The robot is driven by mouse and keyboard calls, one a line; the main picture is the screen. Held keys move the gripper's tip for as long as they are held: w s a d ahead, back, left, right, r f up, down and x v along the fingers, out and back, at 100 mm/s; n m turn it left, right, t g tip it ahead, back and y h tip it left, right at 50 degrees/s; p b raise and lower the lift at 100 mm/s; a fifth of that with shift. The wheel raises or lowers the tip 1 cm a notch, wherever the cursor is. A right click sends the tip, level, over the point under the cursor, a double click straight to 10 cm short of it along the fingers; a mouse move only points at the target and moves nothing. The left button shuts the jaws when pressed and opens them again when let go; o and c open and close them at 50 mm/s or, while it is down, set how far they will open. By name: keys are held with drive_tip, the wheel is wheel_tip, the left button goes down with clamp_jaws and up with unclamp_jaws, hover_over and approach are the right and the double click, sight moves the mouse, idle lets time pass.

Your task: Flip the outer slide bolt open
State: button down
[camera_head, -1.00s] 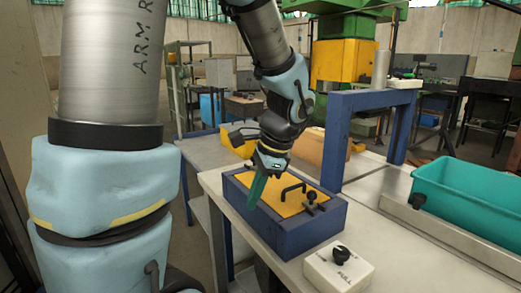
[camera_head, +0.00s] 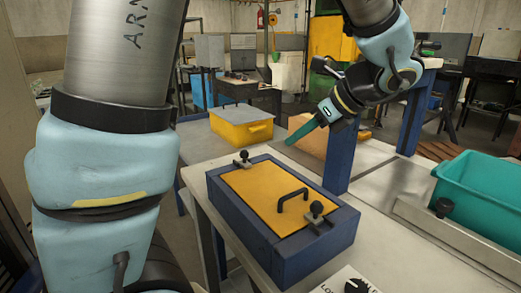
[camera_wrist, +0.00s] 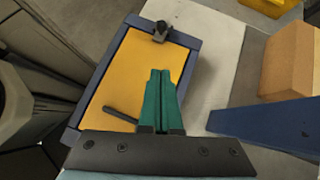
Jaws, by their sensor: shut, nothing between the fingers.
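A blue box (camera_head: 290,262) with a yellow lid (camera_head: 258,192) stands on the bench. One slide bolt with a black knob (camera_head: 316,210) is at its near right edge. Another bolt (camera_head: 243,158) is at the far left edge, and a bolt also shows at the box's top edge in the wrist view (camera_wrist: 160,32). I cannot tell whether either is drawn back. A black lid handle (camera_head: 293,199) lies between them. My gripper (camera_head: 289,142), with teal fingers shut and empty, is raised beyond the box in the head view, apart from both bolts. Its fingers (camera_wrist: 160,74) overlap the lid in the wrist view.
A blue post frame (camera_head: 341,155) rises right behind the box. A teal bin (camera_head: 480,195) stands to the right. A yellow case (camera_head: 242,125) and a tan block (camera_wrist: 292,62) are behind. A control box with a black knob (camera_head: 355,286) is in front.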

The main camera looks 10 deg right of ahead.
drive_tip(key=p, duration=0.1)
approach(251, 167)
drive_tip(key=shift+w+a+f, duration=0.15)
drive_tip(key=shift+a+f, duration=0.05)
drive_tip(key=shift+f, duration=0.25)
drive_tip(key=shift+w+a+f, duration=0.15)
drive_tip(key=shift+a+f, duration=0.05)
drive_tip(key=shift+f, duration=0.25)
drive_tip(key=shift+w+a+p, duration=0.5)
drive_tip(key=shift+w+a, duration=0.4)
drive_tip(key=shift+w+a+f, duration=0.1)
drive_tip(key=shift+w+a, duration=0.4)
drive_tip(key=shift+w, duration=0.1)
drive_tip(key=shift+w+a+p, duration=0.15)
drive_tip(key=shift+w+a, duration=0.15)
drive_tip(key=shift+w, duration=0.3)
drive_tip(key=shift+w+a+p, duration=0.15)
drive_tip(key=shift+w+a, duration=0.15)
drive_tip(key=shift+w, duration=0.35)
